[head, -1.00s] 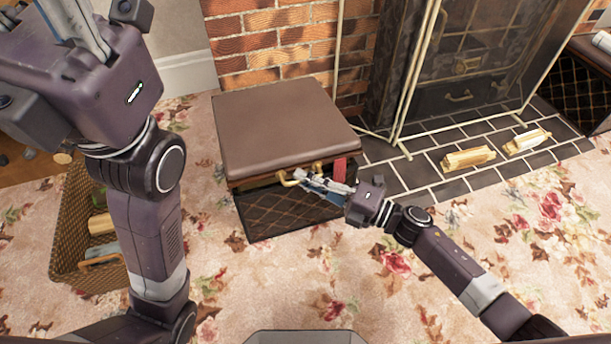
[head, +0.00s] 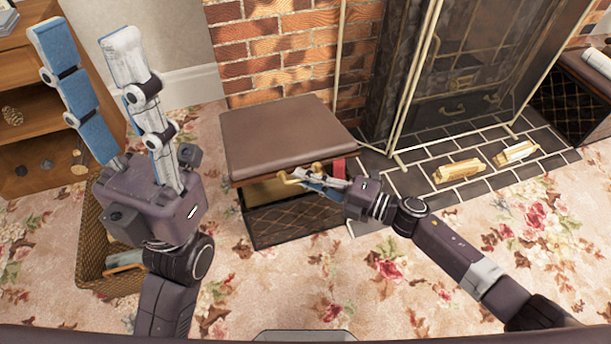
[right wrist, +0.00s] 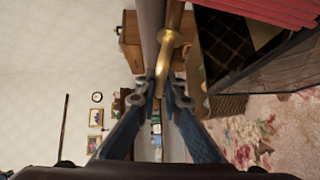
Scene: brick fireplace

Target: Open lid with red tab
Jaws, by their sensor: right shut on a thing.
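The brown padded lid (head: 280,135) tops a low dark box (head: 290,220) with lattice-patterned sides, in front of the brick wall. A red tab (head: 339,165) hangs at the lid's front right. A brass handle (head: 316,169) runs along the lid's front edge. A dark gap shows between the lid's front and the box, so the lid looks slightly raised. My right gripper (head: 300,178) is at this front edge; in the right wrist view its fingers (right wrist: 160,98) close on the brass handle (right wrist: 166,50). My left gripper (head: 85,35) is open and empty, fingers pointing up, away from the box.
A wicker basket (head: 92,245) stands on the floral carpet left of the box, partly behind my left arm. A wooden shelf (head: 35,80) is at the far left. The fireplace (head: 460,70) has a tiled hearth with gold-coloured blocks (head: 460,171) on it. The carpet in front is open.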

